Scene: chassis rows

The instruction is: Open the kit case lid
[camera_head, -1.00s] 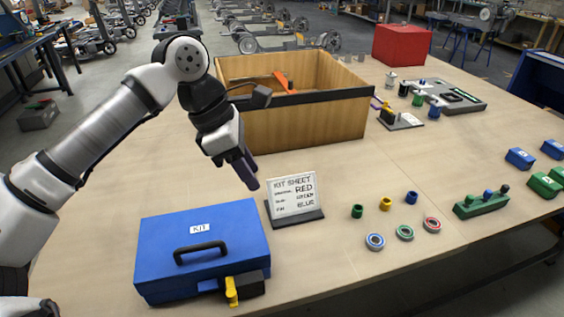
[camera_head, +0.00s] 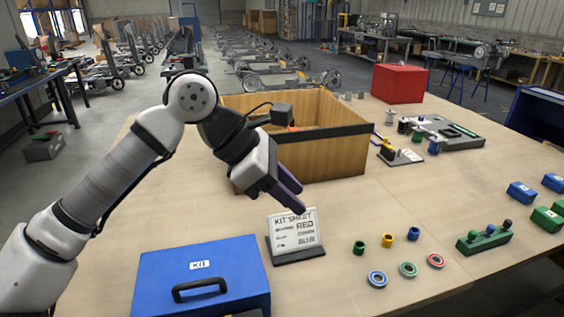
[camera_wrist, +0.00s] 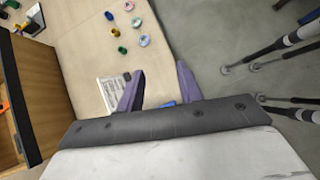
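The blue kit case (camera_head: 200,268) sits at the near left of the table, with a white KIT label and a black handle (camera_head: 200,290) on top. Its lid is shut. Its front edge is cut off by the bottom of the head view, so the latch hardly shows. My gripper (camera_head: 300,200) is above the table, behind and to the right of the case, near the kit sheet stand (camera_head: 296,235). In the wrist view its two purple fingers (camera_wrist: 160,95) are spread apart with nothing between them. A small piece of blue (camera_wrist: 168,104) shows low between the fingers there.
An open wooden crate (camera_head: 330,155) stands behind my gripper. Small coloured cylinders and rings lie right of the sheet, with a green block (camera_head: 484,240) holding pegs beyond. A red box (camera_head: 399,84) is at the back. The table between sheet and crate is clear.

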